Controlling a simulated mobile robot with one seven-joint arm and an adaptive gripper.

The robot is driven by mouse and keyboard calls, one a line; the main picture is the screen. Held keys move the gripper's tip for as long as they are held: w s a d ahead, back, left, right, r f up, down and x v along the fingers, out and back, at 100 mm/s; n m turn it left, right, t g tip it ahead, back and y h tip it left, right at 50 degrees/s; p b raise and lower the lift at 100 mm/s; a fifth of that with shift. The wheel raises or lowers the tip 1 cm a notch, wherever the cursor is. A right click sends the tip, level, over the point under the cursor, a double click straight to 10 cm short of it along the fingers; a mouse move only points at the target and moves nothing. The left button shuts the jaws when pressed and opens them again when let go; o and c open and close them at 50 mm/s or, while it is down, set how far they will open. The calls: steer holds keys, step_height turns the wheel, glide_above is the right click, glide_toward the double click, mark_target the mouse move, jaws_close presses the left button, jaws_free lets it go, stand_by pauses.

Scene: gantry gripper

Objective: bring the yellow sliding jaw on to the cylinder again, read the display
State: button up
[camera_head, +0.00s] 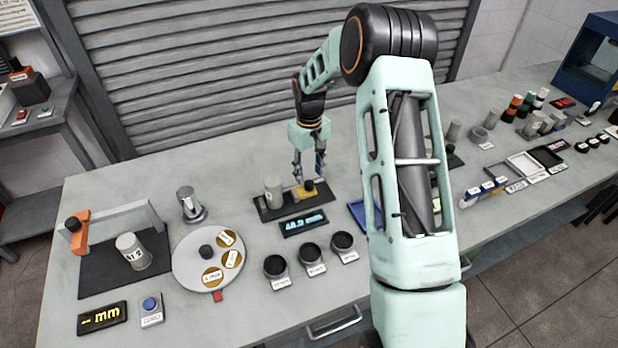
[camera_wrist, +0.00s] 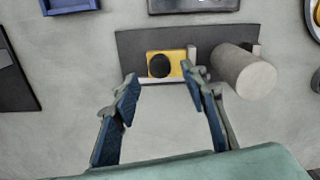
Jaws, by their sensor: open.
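The yellow sliding jaw (camera_wrist: 181,68) has a black knob (camera_wrist: 159,65) on top and a grey upright plate at its cylinder side. It sits on a dark base (camera_wrist: 132,43). The grey cylinder (camera_wrist: 243,77) stands on the same base beside the jaw; a narrow gap seems to show between them in the wrist view. In the head view the cylinder (camera_head: 273,188) is left of the jaw (camera_head: 299,192). The display (camera_head: 303,224) in front glows blue, seemingly 48.3 mm, too small to be sure. My gripper (camera_wrist: 160,80) is open, its fingertips apart at either side of the knob.
Left of the base are a metal weight (camera_head: 190,207) and a round grey turntable (camera_head: 180,262) with labelled discs. Three black-topped cups (camera_head: 311,258) stand in front. A blue tray (camera_head: 358,214) lies to the right, partly behind my arm.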

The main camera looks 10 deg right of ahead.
mark_target(309, 183)
steer(key=shift+f, duration=1.85)
jaws_close()
